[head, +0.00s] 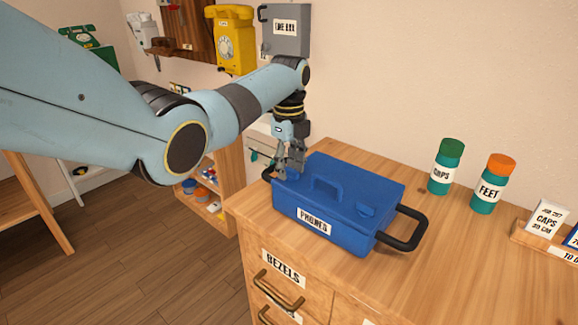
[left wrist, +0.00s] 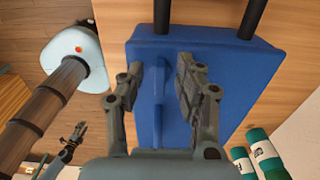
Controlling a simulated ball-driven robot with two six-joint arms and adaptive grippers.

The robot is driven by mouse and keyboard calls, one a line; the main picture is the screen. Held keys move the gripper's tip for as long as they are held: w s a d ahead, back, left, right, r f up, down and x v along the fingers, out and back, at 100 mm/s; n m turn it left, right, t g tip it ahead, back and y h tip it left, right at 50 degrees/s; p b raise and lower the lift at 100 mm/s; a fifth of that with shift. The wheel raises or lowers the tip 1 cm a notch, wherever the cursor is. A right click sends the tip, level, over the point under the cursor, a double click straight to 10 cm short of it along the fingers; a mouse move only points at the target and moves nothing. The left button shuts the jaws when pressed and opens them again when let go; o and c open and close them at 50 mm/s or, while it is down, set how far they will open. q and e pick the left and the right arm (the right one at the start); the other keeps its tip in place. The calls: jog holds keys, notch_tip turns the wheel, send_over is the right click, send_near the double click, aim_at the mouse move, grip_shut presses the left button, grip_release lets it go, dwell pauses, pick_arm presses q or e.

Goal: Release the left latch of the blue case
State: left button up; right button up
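The blue case (head: 345,195), labelled PHONES, sits shut on the wooden cabinet. It has a raised blue handle on its lid and a blue latch (head: 367,211) at its right front. The left latch is mostly hidden behind my left gripper (head: 290,165), which points down at the case's left end. In the left wrist view my left gripper (left wrist: 160,88) has its fingers apart, one on each side of a raised blue part of the case (left wrist: 158,85); contact is unclear. My right gripper (left wrist: 74,135) seems to show small at lower left in that view; its fingers are unclear.
A black side handle (head: 405,228) sticks out from the case's right end. Teal bottles labelled CAPS (head: 446,168) and FEET (head: 491,187) stand behind at right, beside a card stand (head: 545,220). The cabinet top (head: 450,265) is clear in front of them.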

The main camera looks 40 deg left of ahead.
pick_arm(q)
jog(key=shift+c, duration=0.3)
grip_shut()
